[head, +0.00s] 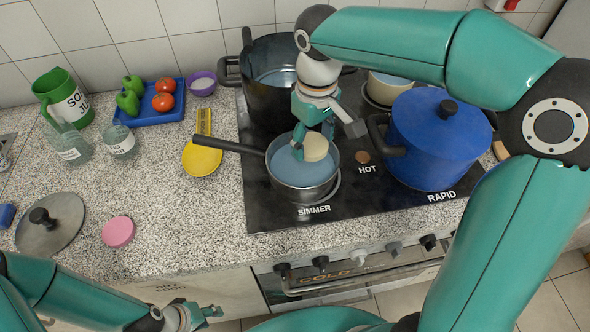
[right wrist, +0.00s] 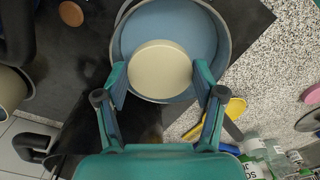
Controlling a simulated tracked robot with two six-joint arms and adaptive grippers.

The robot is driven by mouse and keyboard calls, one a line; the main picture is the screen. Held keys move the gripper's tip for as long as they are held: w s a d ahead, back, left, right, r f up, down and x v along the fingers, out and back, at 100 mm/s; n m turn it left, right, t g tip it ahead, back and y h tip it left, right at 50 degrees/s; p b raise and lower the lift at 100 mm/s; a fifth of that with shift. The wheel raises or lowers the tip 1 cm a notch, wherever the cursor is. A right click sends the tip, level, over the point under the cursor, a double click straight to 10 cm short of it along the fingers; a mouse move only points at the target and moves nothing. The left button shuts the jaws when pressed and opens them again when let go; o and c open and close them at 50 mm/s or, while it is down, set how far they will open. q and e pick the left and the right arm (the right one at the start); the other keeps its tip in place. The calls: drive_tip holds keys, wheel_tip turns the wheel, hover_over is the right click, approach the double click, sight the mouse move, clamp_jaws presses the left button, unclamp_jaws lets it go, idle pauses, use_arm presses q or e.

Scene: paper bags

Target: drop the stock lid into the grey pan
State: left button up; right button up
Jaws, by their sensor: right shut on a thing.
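The grey pan (head: 303,194) sits on the front left of the hob, at the SIMMER mark, with its handle to the left and blue-grey inside. My right gripper (head: 314,146) points down over it and is shut on a small round cream lid (head: 316,149). In the right wrist view the lid (right wrist: 160,69) is between both fingertips (right wrist: 159,75), in front of the pan's open mouth (right wrist: 196,40). No label is readable on the lid. My left gripper (head: 205,314) is low in front of the counter, away from everything; its jaws are too small to judge.
A tall black pot (head: 272,105) stands behind the pan, a blue lidded pot (head: 432,150) to its right. A yellow spoon rest (head: 201,160), pink lid (head: 118,231), grey pot lid (head: 52,226), glass jars (head: 119,142) and blue tray (head: 149,117) are on the left counter.

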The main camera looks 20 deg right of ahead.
drive_tip(key=shift+f, duration=0.15)
drive_tip(key=o, duration=0.8)
wheel_tip(320, 180, up, 12)
drive_tip(key=shift+f, duration=0.1)
idle(0.3)
idle(0.5)
